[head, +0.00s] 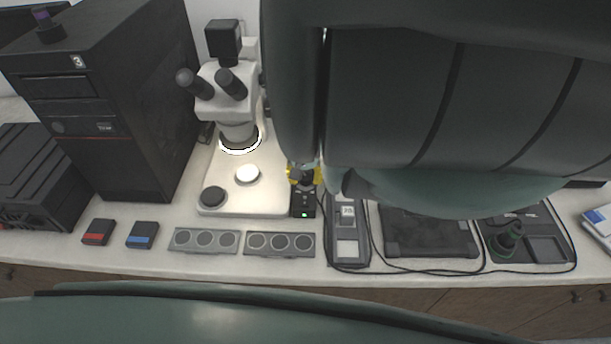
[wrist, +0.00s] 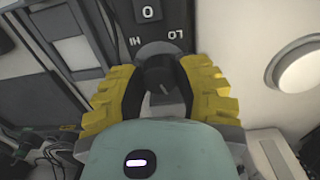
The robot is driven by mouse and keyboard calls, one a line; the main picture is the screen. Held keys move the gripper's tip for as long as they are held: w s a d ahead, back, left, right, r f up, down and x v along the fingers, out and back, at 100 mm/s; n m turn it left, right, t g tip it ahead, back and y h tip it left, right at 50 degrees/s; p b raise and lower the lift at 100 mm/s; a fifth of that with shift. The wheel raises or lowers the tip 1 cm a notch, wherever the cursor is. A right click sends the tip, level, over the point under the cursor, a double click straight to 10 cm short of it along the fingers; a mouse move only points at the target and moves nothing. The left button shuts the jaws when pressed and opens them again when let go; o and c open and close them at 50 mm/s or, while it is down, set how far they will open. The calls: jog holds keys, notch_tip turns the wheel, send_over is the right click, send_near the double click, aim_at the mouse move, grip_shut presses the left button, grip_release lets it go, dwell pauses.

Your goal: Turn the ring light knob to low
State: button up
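The ring light's black control box (head: 303,209) stands right of the microscope, with a green lamp lit on it. In the wrist view its dark round knob (wrist: 158,72) sits below the upside-down marks HI and LO, with a 0 above them. The knob's exact setting is hard to read. My gripper (head: 304,174) is over the box and hides the knob in the head view. The ring light (head: 240,150) glows white under the microscope head.
The microscope (head: 240,90) stands close on the left. A black computer tower (head: 110,110) is further left. Two grey trays with round wells (head: 281,254) lie in front. A grey device (head: 347,253) with cables is close on the right, then a dark pad (head: 428,236).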

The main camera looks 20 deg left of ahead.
grip_shut()
jog(key=shift+n, duration=0.4)
jog(key=n+b, duration=0.1)
jog(key=n, duration=0.1)
jog(key=shift+f+n+b, duration=0.1)
jog(key=shift+n+b, duration=0.2)
jog(key=shift+n, duration=0.1)
jog(key=n+b, duration=0.1)
jog(key=n, duration=0.4)
jog(key=n+b, duration=0.1)
jog(key=n, duration=0.4)
jog(key=shift+n, duration=0.4)
jog(key=n, duration=0.5)
jog(key=shift+n+y, duration=0.3)
jog(key=shift+n, duration=0.1)
jog(key=shift+b, duration=0.3)
